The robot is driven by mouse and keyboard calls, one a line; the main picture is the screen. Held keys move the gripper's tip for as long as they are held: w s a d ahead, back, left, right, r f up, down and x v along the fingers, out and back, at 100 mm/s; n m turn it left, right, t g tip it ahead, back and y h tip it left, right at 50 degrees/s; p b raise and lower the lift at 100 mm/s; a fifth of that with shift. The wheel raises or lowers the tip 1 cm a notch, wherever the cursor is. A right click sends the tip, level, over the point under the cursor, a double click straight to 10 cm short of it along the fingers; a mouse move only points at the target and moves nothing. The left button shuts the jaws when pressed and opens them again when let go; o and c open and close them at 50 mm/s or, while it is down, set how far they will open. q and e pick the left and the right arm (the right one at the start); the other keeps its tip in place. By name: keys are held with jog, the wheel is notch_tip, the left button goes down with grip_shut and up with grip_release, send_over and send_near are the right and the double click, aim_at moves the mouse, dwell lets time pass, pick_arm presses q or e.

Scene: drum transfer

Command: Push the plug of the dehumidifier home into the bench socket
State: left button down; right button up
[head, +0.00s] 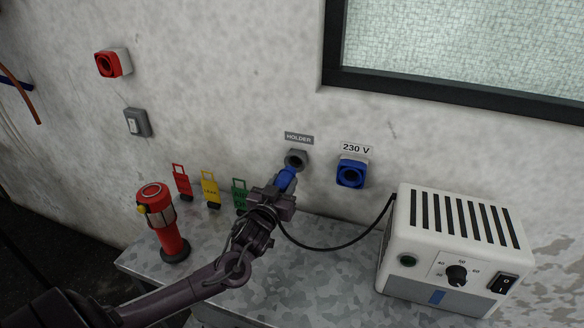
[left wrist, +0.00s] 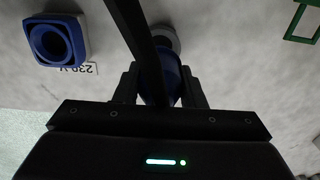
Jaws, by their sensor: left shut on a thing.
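My left gripper (head: 282,192) is shut on the blue plug (head: 287,177), in front of the grey holder (head: 297,157) on the wall. In the left wrist view the plug (left wrist: 170,78) sits between the fingers, with the grey holder ring (left wrist: 165,37) right behind it. I cannot tell whether the plug tip touches the holder. The blue bench socket (head: 351,173), labelled 230 V, is to the right, its round opening empty; it also shows in the left wrist view (left wrist: 57,42). The white dehumidifier (head: 453,250) stands on the bench at the right. My right gripper is not in view.
The black cable (head: 325,247) loops across the metal bench (head: 300,295) from dehumidifier to plug. A red lamp (head: 164,225) and red, yellow and green tags (head: 210,190) are left of my gripper. A switch (head: 137,122) and red socket (head: 113,63) are on the wall.

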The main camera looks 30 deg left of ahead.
pick_arm(q)
jog(key=p+v, duration=0.3)
jog(key=v, duration=0.2)
dwell(0.7)
dwell(0.7)
